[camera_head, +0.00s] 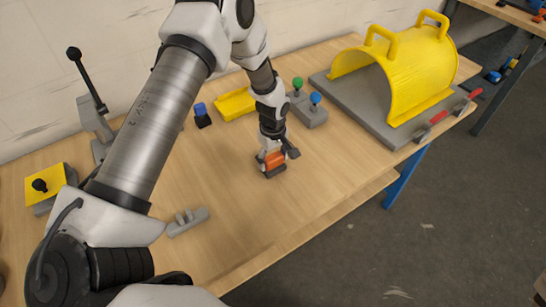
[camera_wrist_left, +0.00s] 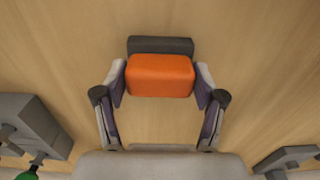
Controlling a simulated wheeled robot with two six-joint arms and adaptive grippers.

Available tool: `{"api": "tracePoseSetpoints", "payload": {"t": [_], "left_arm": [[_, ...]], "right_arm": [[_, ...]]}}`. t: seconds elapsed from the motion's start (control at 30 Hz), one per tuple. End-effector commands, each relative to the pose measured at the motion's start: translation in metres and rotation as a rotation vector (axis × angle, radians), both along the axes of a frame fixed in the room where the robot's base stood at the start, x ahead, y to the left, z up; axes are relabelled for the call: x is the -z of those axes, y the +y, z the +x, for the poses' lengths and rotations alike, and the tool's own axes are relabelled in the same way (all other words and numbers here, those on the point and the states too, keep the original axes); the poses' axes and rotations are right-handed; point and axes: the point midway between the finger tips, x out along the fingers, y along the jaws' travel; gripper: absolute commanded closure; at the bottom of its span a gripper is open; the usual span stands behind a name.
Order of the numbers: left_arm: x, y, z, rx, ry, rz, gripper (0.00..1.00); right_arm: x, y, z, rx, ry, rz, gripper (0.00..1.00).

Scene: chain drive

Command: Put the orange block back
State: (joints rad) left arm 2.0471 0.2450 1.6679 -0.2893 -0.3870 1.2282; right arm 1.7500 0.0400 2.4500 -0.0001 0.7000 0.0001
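The orange block (camera_head: 274,160) is at the middle of the table, at the tip of my left arm. My left gripper (camera_head: 276,155) points down with its fingers on either side of the block. In the left wrist view the orange block (camera_wrist_left: 161,76) fills the space between the two fingers (camera_wrist_left: 161,84), and both pads appear to touch it. A dark grey piece (camera_wrist_left: 160,45) shows along the block's far edge, partly hidden by it. I cannot tell whether the block rests in that piece or just above it. My right gripper is not in view.
A blue block in a dark base (camera_head: 202,116), a yellow tray (camera_head: 236,103) and a grey box with green and blue knobs (camera_head: 309,111) stand behind. A yellow guard (camera_head: 415,75) is at the back right. A grey bracket (camera_head: 187,222) lies in front left. The table front is clear.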

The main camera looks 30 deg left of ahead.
Motion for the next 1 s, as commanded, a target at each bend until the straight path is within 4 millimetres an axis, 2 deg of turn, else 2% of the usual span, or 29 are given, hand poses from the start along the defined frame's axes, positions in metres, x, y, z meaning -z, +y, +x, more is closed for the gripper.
{"api": "tracePoseSetpoints", "payload": {"t": [0.33,0.47,0.57,0.8,0.9,1.0], "left_arm": [[-0.001,0.000,0.000,0.000,0.000,0.000,0.09],[-0.009,0.000,0.001,-0.001,-0.003,0.000,0.09],[-0.027,0.000,0.001,0.000,-0.005,-0.001,0.09],[-0.089,0.000,0.002,0.000,-0.006,0.000,0.09],[-0.109,0.000,0.001,0.000,-0.003,0.000,0.09],[-0.120,0.000,0.001,0.000,-0.001,0.001,0.09]], "right_arm": [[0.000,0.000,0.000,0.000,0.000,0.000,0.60],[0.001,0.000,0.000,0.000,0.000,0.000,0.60],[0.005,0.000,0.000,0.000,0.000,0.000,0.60],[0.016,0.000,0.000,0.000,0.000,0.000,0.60],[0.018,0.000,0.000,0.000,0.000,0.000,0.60],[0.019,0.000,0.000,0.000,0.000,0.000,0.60]]}}
